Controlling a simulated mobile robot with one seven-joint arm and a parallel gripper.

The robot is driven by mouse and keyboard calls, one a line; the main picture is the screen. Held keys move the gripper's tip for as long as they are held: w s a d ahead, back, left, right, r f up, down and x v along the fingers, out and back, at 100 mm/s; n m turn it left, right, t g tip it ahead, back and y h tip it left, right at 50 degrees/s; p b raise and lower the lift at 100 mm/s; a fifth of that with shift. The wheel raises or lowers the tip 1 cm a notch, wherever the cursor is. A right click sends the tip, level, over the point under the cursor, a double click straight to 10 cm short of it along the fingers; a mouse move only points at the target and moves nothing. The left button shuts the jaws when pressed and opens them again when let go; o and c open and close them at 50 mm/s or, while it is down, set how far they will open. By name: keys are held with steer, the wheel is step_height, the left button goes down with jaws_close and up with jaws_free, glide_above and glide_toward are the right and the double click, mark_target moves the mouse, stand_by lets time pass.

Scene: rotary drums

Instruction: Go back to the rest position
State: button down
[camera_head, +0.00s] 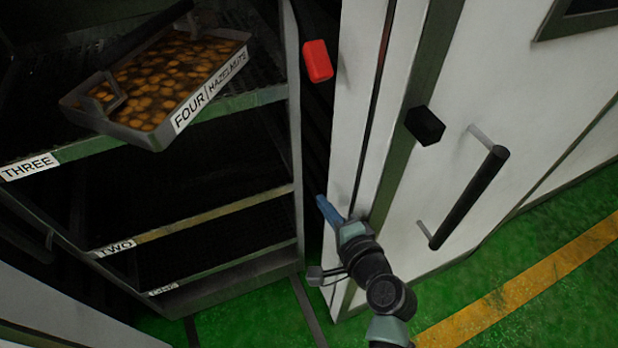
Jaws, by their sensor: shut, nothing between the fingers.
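My gripper (329,211) is at the lower middle of the head view. Its blue fingers are together and nothing shows between them. It points up and left, in front of the gap between the dark rack and the white cabinet. My arm runs down from it to the bottom edge of the picture. I cannot tell whether the fingertips touch the cabinet edge.
A rack (195,210) with labelled shelves stands at left. A tray of hazelnuts (155,138) sits tilted over its upper shelf edge. A white cabinet door (500,75) with a black handle (470,197) and a red block (317,61) stand close by. Green floor (450,290) is open at lower right.

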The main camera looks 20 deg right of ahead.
steer(key=shift+s, duration=0.1)
steer(key=w+a+r+n+t, duration=0.2)
steer(key=a+r+n, duration=0.1)
steer(key=r, duration=0.7)
steer(key=w+a+r+n+t, duration=0.1)
steer(key=w+a+r+n, duration=0.2)
steer(key=r, duration=0.7)
steer(key=w+a+r+n+t, duration=0.2)
steer(key=r+n, duration=0.2)
steer(key=r, duration=0.5)
steer(key=s+a+r+n+t+p, duration=0.1)
steer(key=s+a+r+n+t, duration=0.3)
steer(key=r, duration=0.7)
steer(key=s+a+r+n+t, duration=0.1)
steer(key=s+a+r, duration=0.2)
steer(key=s+r, duration=0.5)
steer(key=s+a+r+n+t+p, duration=0.1)
steer(key=s+a+r+n+t, duration=0.25)
steer(key=r, duration=0.95)
step_height(320, 180, up, 11)
steer(key=p, duration=1.1)
steer(key=shift+w+f+p, duration=0.15)
steer(key=shift+w+p, duration=0.2)
steer(key=shift+p, duration=0.05)
steer(key=shift+m+g, duration=0.25)
steer(key=shift+g, duration=0.1)
